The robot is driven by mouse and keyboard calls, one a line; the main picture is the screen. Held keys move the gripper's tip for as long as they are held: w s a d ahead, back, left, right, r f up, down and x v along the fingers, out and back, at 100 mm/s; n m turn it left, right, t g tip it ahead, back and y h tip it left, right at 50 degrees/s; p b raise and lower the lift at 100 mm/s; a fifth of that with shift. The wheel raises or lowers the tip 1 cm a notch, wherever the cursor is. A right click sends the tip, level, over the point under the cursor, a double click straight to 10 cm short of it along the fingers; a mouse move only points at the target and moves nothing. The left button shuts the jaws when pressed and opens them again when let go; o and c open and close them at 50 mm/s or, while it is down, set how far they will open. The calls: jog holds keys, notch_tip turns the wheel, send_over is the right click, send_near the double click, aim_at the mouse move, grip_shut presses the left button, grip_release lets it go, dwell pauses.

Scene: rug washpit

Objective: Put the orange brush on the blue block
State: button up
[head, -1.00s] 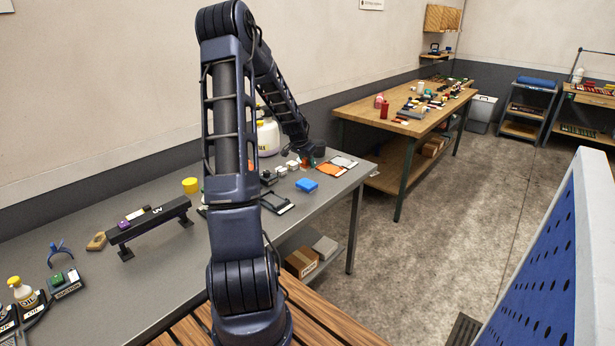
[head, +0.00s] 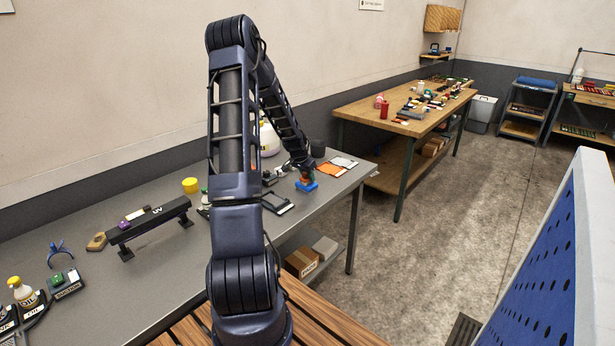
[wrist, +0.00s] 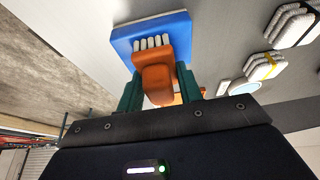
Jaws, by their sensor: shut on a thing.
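My gripper (wrist: 160,97) is shut on the orange brush (wrist: 154,68), with one green finger on each side of it in the wrist view. The brush's pale bristle tufts point toward the blue block (wrist: 122,42), and the brush overlaps the block in that view. In the head view the blue block (head: 307,187) lies on the grey table, with the orange brush (head: 306,177) right over it. I cannot tell whether the bristles touch the block or hang just above it.
An orange pad (head: 331,171) and a pale pad (head: 344,162) lie behind the block. A black-framed tray (head: 277,203) lies to its front left. White wrapped bundles (wrist: 265,67) show at the right in the wrist view. A black UV stand (head: 150,222) is farther left.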

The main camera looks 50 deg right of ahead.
jog(key=o, duration=1)
jog(key=shift+f, duration=0.1)
jog(key=v, duration=1.2)
jog(key=w+a+r+n+t+y, duration=0.1)
jog(key=w+a+r+n, duration=0.3)
jog(key=a, duration=0.7)
jog(key=a+r+n+t+y, duration=0.1)
jog(key=a+r+n, duration=0.1)
jog(key=a+r, duration=0.7)
jog(key=w+a+r+n+t+y, duration=0.1)
jog(key=w+a+r+n, duration=0.15)
jog(key=a, duration=0.95)
jog(key=s+a+r+n, duration=0.2)
jog(key=s+a+n, duration=0.2)
jog(key=s+a, duration=0.4)
jog(key=s+a+r+n+t+y, duration=0.1)
jog(key=s+a+r+n, duration=0.2)
jog(key=s+a, duration=0.6)
jog(key=a+n, duration=0.2)
jog(key=a, duration=0.5)
jog(key=shift+r+t+y, duration=0.25)
jog(key=shift+t+y, duration=0.05)
jog(key=shift+n, duration=0.25)
